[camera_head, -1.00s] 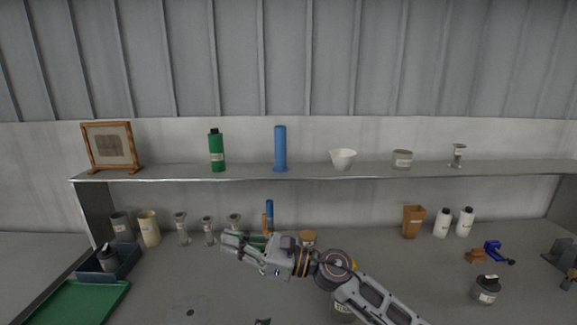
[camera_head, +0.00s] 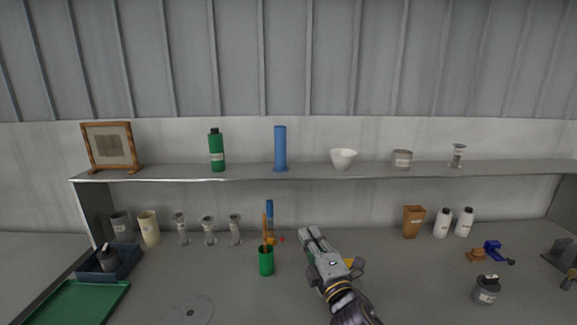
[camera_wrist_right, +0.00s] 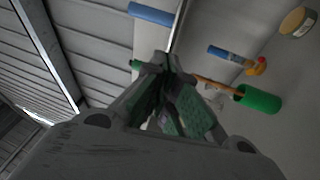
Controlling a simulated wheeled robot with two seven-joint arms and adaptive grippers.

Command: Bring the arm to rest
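My right arm comes up from the bottom edge in the head view. Its gripper (camera_head: 309,232) is over the middle of the worktop, pointing away toward the back wall. Its fingertips are close together with nothing visible between them. In the right wrist view the fingers (camera_wrist_right: 163,66) also converge at the tips, and no object is held. A green cup (camera_head: 266,262) with a brown stick in it stands upright to the left of the gripper, apart from it. The cup also shows in the right wrist view (camera_wrist_right: 260,98). My left arm and gripper are not in view.
A blue tray (camera_head: 128,262) and a green tray (camera_head: 92,302) are at left. Glass vessels (camera_head: 208,231) stand in a row behind. A shelf (camera_head: 320,172) runs above the worktop. White bottles (camera_head: 443,223) and a grey jar (camera_head: 487,290) are at right.

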